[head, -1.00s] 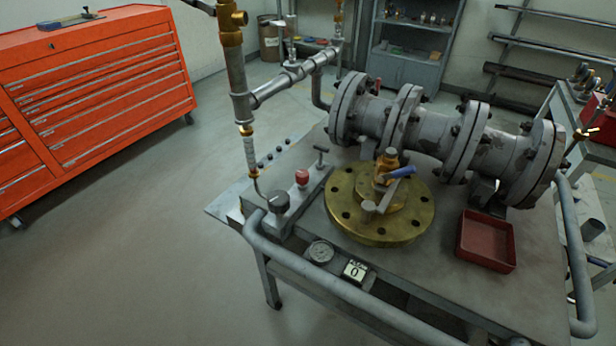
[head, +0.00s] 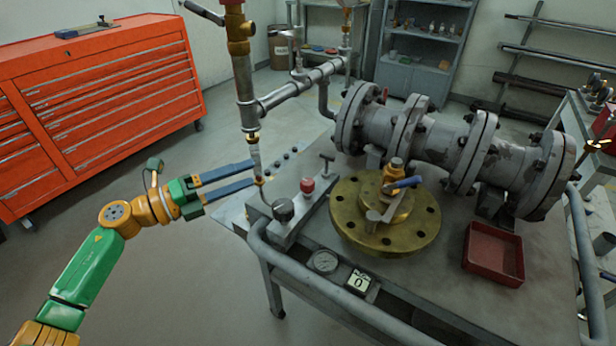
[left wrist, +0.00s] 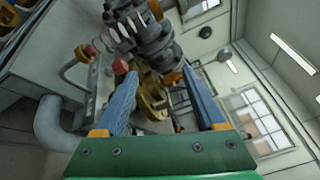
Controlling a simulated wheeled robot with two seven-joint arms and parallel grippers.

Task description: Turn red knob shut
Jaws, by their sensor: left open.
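The red knob (head: 307,186) stands on a grey block (head: 300,212) at the left part of the workbench, between a black knob (head: 283,209) and a small T-handle (head: 327,162). My left gripper (head: 254,173) is open and empty, its two blue fingers pointing right, to the left of the red knob and apart from it in the head view. In the left wrist view a red knob (left wrist: 120,67) shows beyond the open fingers, toward the left. My right gripper is not visible.
A vertical pipe (head: 244,85) rises close to my left fingertips. A brass flange (head: 345,222) with a blue-handled valve sits right of the block. Behind it lies a large flanged grey pipe (head: 437,134). A red tray (head: 493,253) is at right. Floor left of the bench is clear.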

